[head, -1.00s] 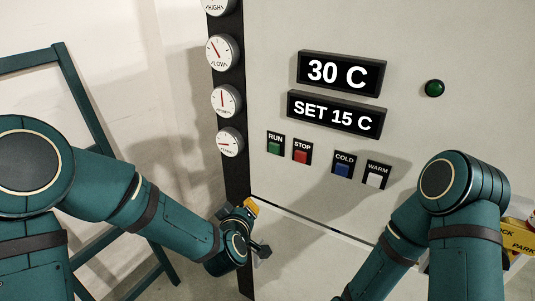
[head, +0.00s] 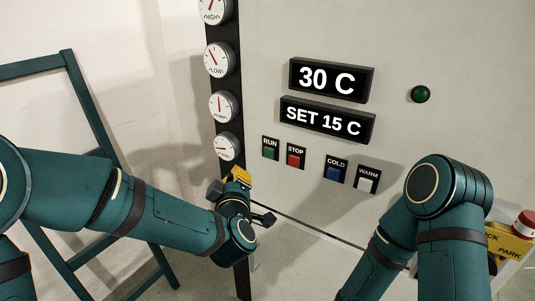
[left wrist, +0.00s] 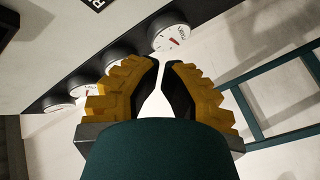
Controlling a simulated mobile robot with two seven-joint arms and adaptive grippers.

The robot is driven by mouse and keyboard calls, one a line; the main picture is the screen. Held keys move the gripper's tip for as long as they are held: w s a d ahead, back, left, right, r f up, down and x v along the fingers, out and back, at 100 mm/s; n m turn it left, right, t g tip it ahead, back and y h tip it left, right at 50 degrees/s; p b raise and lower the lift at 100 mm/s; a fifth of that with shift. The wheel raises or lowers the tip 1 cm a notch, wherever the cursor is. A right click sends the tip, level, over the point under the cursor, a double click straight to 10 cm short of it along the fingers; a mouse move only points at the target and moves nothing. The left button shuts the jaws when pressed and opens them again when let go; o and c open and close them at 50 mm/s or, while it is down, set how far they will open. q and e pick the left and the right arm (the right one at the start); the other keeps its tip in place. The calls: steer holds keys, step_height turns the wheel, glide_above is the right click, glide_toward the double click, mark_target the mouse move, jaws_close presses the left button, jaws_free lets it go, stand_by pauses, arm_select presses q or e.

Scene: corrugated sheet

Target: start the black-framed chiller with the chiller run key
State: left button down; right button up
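The chiller's pale panel (head: 420,140) has a black frame strip (head: 222,90) down its left edge. The green RUN key (head: 270,152) is at the left of the key row, beside the red STOP key (head: 294,159). Blue COLD (head: 334,173) and white WARM (head: 365,184) keys sit further right. The displays read 30 C (head: 331,79) and SET 15 C (head: 326,120). My left gripper (head: 239,174) is below and left of RUN, apart from it. In the left wrist view its yellow fingers (left wrist: 161,64) are nearly together at the tips, holding nothing. My right gripper is out of view.
Several round gauges (head: 221,106) run down the black strip. A dark green lamp (head: 420,94) is at upper right. A teal ladder-like frame (head: 88,112) leans at the left wall. A yellow lettered block (head: 512,240) with a red-topped part is at the right edge.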

arm_select(q)
steer(key=p, duration=0.1)
glide_toward(257, 150)
steer(key=w+a, duration=0.2)
steer(key=shift+w+d+f, duration=0.2)
steer(key=shift+w+d, duration=0.4)
steer(key=shift+w, duration=0.15)
stand_by(0.5)
stand_by(0.5)
steer(key=shift+w+d, duration=0.25)
steer(key=shift+w, duration=0.1)
steer(key=shift+w+d, duration=0.25)
steer(key=shift+w, duration=0.05)
stand_by(0.7)
steer(key=shift+s+a+b, duration=0.15)
steer(key=shift+b, duration=0.15)
steer(key=shift+s+a+b, duration=0.3)
steer(key=shift+s+a, duration=0.05)
steer(key=shift+s, duration=0.15)
